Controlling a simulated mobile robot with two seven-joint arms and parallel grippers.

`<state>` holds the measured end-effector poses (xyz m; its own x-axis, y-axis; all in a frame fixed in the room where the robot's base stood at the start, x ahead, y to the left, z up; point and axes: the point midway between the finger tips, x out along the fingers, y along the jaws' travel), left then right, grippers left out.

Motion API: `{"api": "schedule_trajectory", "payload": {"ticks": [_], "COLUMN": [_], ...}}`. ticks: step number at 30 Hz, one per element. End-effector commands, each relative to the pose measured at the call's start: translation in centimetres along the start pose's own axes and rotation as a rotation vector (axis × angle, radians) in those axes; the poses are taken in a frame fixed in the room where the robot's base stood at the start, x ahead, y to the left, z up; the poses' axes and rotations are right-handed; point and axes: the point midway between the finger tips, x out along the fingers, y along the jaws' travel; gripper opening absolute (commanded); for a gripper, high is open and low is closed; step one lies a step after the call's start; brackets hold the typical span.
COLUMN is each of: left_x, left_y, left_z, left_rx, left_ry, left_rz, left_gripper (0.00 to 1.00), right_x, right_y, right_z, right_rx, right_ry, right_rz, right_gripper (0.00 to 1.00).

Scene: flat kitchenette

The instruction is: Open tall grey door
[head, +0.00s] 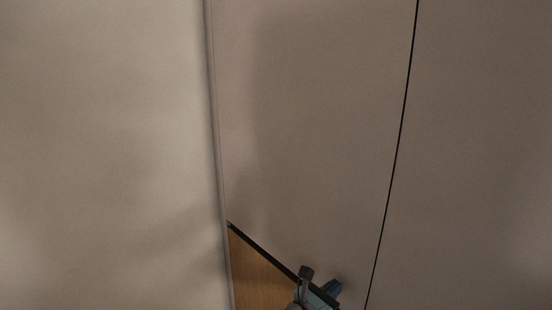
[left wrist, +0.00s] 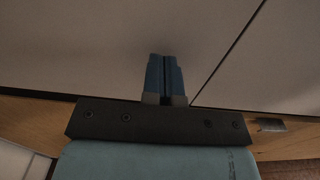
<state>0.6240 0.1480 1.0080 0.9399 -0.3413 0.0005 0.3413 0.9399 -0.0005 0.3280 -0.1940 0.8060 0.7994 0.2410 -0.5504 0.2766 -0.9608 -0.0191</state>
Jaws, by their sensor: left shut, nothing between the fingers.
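Tall grey panels fill the head view. A thin dark seam runs down between a middle grey panel (head: 320,130) and a right grey panel (head: 480,150). I cannot tell which panel is the tall grey door, and no handle shows on them. My left gripper (head: 332,288) is at the bottom of the head view, in front of the middle panel and left of the seam. In the left wrist view its blue fingers (left wrist: 165,72) are shut together, empty, and point at the grey surface (left wrist: 100,50). Whether they touch it is unclear. My right gripper is out of view.
A pale grey surface (head: 100,150) with a vertical edge takes up the left of the head view. A wood-coloured area (head: 252,275) with a dark edge shows below. In the left wrist view a small dark metallic piece (left wrist: 269,125) is at the right.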

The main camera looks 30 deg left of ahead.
Motion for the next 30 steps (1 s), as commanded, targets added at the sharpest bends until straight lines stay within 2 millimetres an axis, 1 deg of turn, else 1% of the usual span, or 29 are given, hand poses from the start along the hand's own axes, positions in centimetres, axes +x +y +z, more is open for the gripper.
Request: {"api": "schedule_trajectory", "payload": {"ticks": [11,14,17,24,27,30], "left_x": [1.6,0.9,-1.3,-8.6,-11.0,-12.3], "left_y": [0.0,0.0,0.0,0.0,0.0,0.0], "left_z": [0.0,0.0,0.1,-0.2,-0.2,-0.1], "left_rx": [0.001,0.000,0.001,0.000,0.001,0.000], "left_ry": [0.000,0.002,0.004,0.005,0.004,0.002], "left_rz": [0.000,-0.001,-0.001,-0.001,-0.001,0.000], "left_gripper": [0.00,0.00,0.00,0.00,0.00,0.00], "right_x": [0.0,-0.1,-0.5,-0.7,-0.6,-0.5], "right_y": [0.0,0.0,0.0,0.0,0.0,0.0], "right_z": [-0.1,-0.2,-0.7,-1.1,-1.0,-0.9], "right_rx": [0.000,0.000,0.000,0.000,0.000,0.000], "right_ry": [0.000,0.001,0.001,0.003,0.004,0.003], "right_rz": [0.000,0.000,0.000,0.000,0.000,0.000], "right_gripper": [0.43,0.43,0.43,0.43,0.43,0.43]}}
